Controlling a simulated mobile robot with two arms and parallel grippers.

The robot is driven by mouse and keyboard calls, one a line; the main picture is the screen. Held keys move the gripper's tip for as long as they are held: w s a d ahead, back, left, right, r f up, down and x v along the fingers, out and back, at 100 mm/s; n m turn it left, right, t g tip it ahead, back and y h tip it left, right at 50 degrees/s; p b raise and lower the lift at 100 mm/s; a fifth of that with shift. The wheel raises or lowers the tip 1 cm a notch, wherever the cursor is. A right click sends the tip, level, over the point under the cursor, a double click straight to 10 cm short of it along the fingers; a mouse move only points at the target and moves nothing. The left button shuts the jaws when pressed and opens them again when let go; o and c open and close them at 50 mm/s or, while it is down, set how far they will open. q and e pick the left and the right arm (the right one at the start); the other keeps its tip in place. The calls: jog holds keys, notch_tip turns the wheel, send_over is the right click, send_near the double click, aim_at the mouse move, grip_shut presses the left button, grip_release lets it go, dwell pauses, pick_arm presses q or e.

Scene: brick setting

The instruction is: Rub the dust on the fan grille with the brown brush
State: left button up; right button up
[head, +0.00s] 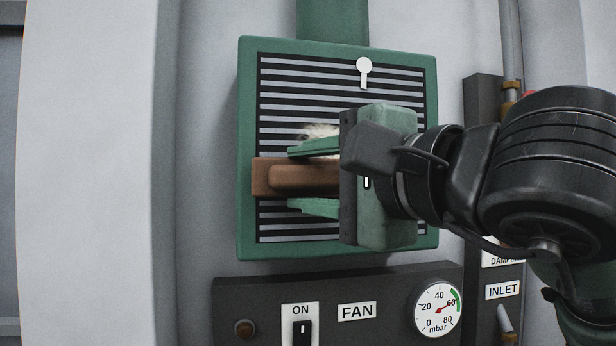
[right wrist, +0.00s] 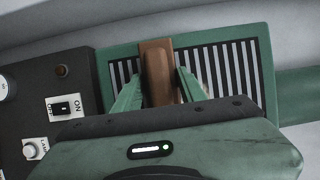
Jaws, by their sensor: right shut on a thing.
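The fan grille (head: 285,95) is a green-framed panel with dark and light horizontal slats on the wall. A pale dust patch (head: 321,131) shows on it just above my right gripper's upper finger. My right gripper (head: 314,178) is in front of the grille, shut on the brown brush (head: 262,177), which lies across the slats. I cannot tell whether the brush touches them. The brush (right wrist: 156,62) also shows between the fingers in the right wrist view, in front of the grille (right wrist: 235,60). The gripper hides part of the dust and brush. My left gripper is not in view.
A dark panel below the grille carries an ON switch (head: 302,331), a FAN label (head: 357,311) and a round mbar gauge (head: 438,309). A white round-headed tab (head: 364,70) is at the grille's top. Pipes and an INLET label (head: 503,290) are at the right. The wall left of the grille is clear.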

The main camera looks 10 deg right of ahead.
jog(key=shift+w, duration=0.85)
